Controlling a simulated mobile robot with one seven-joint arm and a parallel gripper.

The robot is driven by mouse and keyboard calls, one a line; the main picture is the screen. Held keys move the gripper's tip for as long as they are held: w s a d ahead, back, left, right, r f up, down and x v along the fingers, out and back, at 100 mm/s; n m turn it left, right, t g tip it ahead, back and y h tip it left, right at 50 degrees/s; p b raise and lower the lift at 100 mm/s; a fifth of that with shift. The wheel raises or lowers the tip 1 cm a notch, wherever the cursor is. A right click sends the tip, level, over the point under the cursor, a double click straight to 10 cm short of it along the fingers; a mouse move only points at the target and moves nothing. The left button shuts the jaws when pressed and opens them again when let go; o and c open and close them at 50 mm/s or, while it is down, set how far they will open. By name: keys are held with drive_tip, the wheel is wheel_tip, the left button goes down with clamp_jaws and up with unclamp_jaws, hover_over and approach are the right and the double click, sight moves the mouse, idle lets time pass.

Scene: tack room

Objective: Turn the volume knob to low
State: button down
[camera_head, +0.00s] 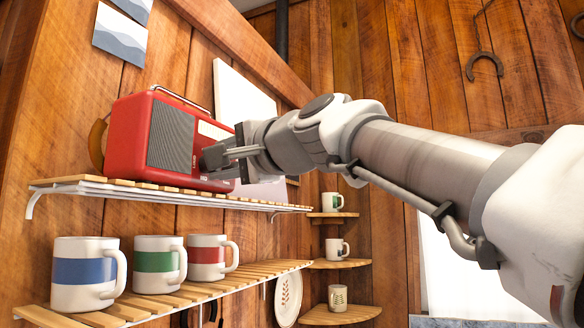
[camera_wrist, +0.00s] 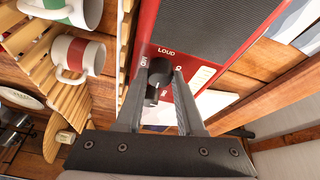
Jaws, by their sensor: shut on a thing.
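A red radio (camera_head: 127,138) with a dark grey speaker grille stands on the upper slatted shelf in the head view. Its red front panel also shows in the wrist view (camera_wrist: 187,45). The black volume knob (camera_wrist: 159,76) sits on that panel, below a white "LOUD" mark; other small marks around it are hard to read. The knob's narrow pointer end faces down in the wrist view. My gripper (camera_wrist: 160,72) is shut on the knob, one finger on each side. In the head view my gripper (camera_head: 211,157) meets the radio's right part, hiding the knob.
The upper shelf (camera_head: 60,187) carries the radio. Mugs with blue (camera_head: 85,272), green (camera_head: 158,262) and red (camera_head: 206,256) bands stand on the lower shelf. Small corner shelves (camera_head: 338,264) with mugs are behind. A white panel (camera_head: 235,92) is behind the radio.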

idle(0.4)
drive_tip(key=c, duration=0.5)
unclamp_jaws()
drive_tip(key=b+v, duration=0.5)
drive_tip(key=v, duration=1.2)
drive_tip(key=shift+s+d, duration=0.1)
drive_tip(key=shift+d, duration=0.1)
